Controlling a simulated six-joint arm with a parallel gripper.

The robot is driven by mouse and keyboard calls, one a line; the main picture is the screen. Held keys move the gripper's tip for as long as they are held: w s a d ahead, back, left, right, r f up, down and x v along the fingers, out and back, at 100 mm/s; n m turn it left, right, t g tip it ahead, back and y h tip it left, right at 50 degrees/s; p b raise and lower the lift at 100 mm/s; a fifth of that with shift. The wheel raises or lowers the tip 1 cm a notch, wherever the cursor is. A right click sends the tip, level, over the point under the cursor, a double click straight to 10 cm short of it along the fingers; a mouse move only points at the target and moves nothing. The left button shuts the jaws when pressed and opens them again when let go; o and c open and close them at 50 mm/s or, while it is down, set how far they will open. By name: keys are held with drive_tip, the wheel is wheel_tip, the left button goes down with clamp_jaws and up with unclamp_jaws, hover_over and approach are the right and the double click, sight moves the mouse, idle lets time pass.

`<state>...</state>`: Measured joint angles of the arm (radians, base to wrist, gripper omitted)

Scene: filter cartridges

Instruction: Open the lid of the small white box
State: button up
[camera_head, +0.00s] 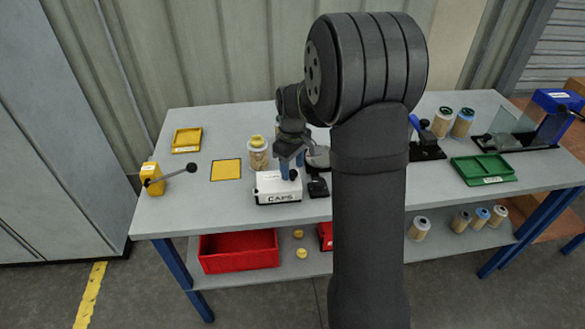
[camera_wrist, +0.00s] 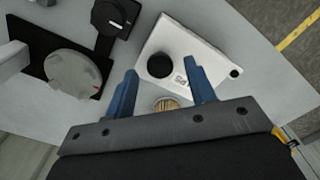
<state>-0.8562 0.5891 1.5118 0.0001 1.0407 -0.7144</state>
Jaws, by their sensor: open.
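The small white box (camera_head: 277,189), marked CAPS, stands near the front edge of the grey table. Its lid (camera_wrist: 189,60) looks shut in the wrist view and carries a round black knob (camera_wrist: 160,65). My gripper (camera_head: 290,166) is above the box's back edge in the head view, pointing down. In the wrist view my gripper (camera_wrist: 163,82) has its two blue fingers spread, with nothing between them that they grip. The knob lies just beyond the fingertips, and I cannot tell the height gap. My arm hides part of the table in the head view.
A filter cartridge with a yellow cap (camera_head: 258,154) stands behind the box. A black base with a grey dial (camera_wrist: 74,74) is beside it. A yellow lever unit (camera_head: 153,179), a yellow square (camera_head: 226,170) and a yellow tray (camera_head: 187,140) are at left. A green tray (camera_head: 483,169) is at right.

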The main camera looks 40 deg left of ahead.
drive_tip(key=shift+f, duration=0.6)
clamp_jaws()
